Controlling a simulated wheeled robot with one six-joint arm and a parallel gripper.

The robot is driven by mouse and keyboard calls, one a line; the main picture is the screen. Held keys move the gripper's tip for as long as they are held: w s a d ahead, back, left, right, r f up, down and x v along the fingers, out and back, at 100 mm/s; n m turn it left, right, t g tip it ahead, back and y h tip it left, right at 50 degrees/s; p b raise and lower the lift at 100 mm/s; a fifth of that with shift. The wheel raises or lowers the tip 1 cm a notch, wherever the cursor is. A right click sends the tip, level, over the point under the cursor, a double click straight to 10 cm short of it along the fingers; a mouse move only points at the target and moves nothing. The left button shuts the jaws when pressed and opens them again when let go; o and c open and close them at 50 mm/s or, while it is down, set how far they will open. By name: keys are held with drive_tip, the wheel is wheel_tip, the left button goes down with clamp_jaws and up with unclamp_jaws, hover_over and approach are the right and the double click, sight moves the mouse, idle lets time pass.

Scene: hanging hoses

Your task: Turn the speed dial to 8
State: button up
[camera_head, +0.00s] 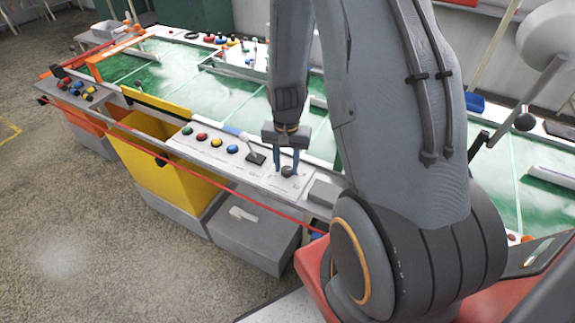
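The speed dial (288,171) appears as a small dark round knob on a pale plate at the right part of the control panel (233,163). My gripper (286,168) points down over it, with one finger on each side of the knob. The fingers stand apart and seem to leave a small gap to the knob, so it looks open. Contact is too small to make out. The scale marks and the dial's setting are too small to read.
Left of the dial are a black lever switch (256,156) and green, red, yellow and blue buttons (216,142). A grey box (325,192) sits just right of the dial. Green-topped conveyor lies behind.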

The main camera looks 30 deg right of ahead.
sight(286, 169)
drive_tip(key=o, duration=0.3)
drive_tip(key=shift+w, duration=0.15)
drive_tip(key=shift+s, duration=0.2)
drive_tip(key=shift+r+b, duration=0.75)
drive_tip(key=shift+r, duration=3.15)
